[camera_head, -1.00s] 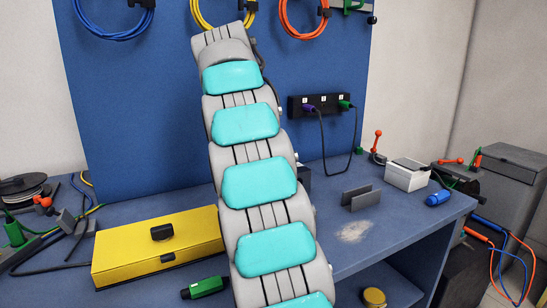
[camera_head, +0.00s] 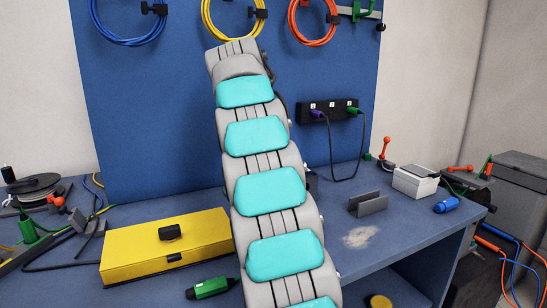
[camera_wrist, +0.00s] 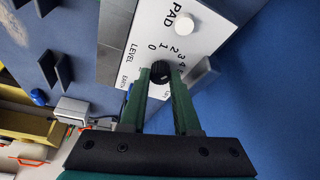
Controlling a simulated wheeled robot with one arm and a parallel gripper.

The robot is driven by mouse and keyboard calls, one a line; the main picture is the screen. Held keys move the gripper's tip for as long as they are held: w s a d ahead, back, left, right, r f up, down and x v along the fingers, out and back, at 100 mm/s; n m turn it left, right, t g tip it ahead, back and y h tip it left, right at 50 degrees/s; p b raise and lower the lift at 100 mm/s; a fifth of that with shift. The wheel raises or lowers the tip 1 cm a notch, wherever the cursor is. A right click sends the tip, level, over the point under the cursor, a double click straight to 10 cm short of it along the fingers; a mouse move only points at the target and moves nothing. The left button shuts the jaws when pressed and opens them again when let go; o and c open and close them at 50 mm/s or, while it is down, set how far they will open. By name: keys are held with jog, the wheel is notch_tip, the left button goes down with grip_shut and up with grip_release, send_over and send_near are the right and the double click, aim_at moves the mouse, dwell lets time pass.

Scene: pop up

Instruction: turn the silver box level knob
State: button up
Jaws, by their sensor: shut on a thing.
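The silver box (camera_wrist: 145,35) shows in the wrist view, its pale panel tilted in the picture. The panel carries the words LEVEL and PAD and a number scale starting at 0. The black level knob (camera_wrist: 160,68) sits beside these numbers. My gripper (camera_wrist: 163,78) has its two green fingers on either side of the knob, with the tips against it. The knob's pointer is too dark and small to read. In the head view my arm hides the gripper and most or all of the box.
A white round knob (camera_wrist: 186,23) is on the same panel. In the head view, a yellow case (camera_head: 130,262) and a green tool (camera_head: 210,288) lie left of my arm. A grey bracket (camera_head: 368,204), a white box (camera_head: 415,185) and a blue cylinder (camera_head: 447,205) are to the right.

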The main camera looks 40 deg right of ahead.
grip_shut()
jog(key=shift+n, duration=0.4)
jog(key=n+t, duration=0.1)
jog(key=n, duration=0.1)
jog(key=n+t+y, duration=0.1)
jog(key=n, duration=0.2)
jog(key=shift+s+n+p, duration=0.15)
jog(key=shift+n+p, duration=0.15)
jog(key=shift+p, duration=0.05)
jog(key=n, duration=0.2)
jog(key=n+t+y, duration=0.1)
jog(key=n, duration=0.1)
jog(key=shift+d+t, duration=0.1)
jog(key=shift+t, duration=0.2)
jog(key=shift+d+n+t+y, duration=0.15)
jog(key=shift+n+y, duration=0.3)
jog(key=shift+n, duration=0.6)
jog(key=shift+a+n+t+y, duration=0.15)
jog(key=shift+n+y, duration=0.3)
jog(key=shift+n, duration=0.6)
jog(key=shift+s+d, duration=0.1)
jog(key=shift+d, duration=0.05)
jog(key=o, duration=0.8)
grip_release()
jog(key=shift+o, duration=0.2)
